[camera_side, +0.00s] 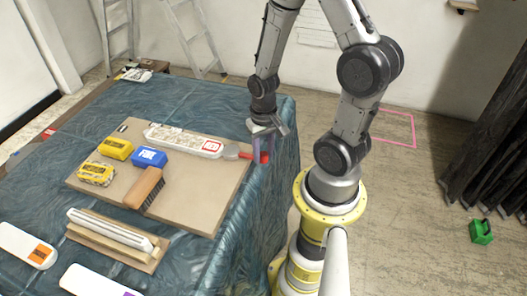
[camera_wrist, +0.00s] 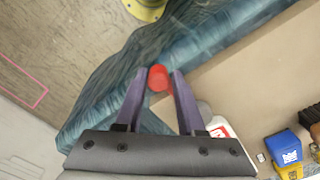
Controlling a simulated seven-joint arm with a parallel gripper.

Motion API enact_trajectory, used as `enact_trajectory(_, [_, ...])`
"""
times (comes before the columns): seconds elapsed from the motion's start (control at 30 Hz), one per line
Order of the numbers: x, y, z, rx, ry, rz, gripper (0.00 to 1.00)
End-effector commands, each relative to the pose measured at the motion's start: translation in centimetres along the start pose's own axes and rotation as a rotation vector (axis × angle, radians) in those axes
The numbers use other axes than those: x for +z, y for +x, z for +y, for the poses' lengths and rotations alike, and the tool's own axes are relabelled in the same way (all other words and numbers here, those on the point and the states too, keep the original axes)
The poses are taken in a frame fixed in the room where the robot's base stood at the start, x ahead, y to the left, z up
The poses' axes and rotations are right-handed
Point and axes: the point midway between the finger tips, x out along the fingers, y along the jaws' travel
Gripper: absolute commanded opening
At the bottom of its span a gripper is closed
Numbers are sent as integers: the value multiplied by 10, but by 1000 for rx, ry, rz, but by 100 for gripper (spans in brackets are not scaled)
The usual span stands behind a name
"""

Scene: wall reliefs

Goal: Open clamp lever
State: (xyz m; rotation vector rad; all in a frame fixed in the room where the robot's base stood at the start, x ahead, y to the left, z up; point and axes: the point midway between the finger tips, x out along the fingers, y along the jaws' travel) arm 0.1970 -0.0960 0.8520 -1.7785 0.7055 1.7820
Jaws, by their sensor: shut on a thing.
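The clamp lever (camera_side: 246,155) has a red handle that sticks out past the right edge of the tan board, with a round grey pivot (camera_side: 231,152) at its left end. In the wrist view the red handle end (camera_wrist: 158,79) sits between the purple fingertips. My gripper (camera_side: 262,152) points down over the handle's outer end and is shut on it; in the wrist view it is the pair of purple fingers (camera_wrist: 159,88). The grey pivot (camera_wrist: 205,109) is partly hidden behind the right finger there. The clamp's mounting is too small to make out.
The tan board (camera_side: 205,198) lies on a blue cloth-covered table (camera_side: 205,250). A long white piece (camera_side: 185,139), yellow boxes (camera_side: 116,148), a blue box (camera_side: 149,157) and a wooden brush (camera_side: 143,188) are left of the lever. Open floor (camera_side: 415,200) lies to the right.

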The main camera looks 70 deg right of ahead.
Motion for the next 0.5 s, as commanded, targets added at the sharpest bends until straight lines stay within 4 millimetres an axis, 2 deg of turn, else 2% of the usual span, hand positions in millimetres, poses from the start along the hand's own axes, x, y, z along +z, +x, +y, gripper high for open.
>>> enact_trajectory(0.5, [-1, -1, -4, -4, 47, 11, 0])
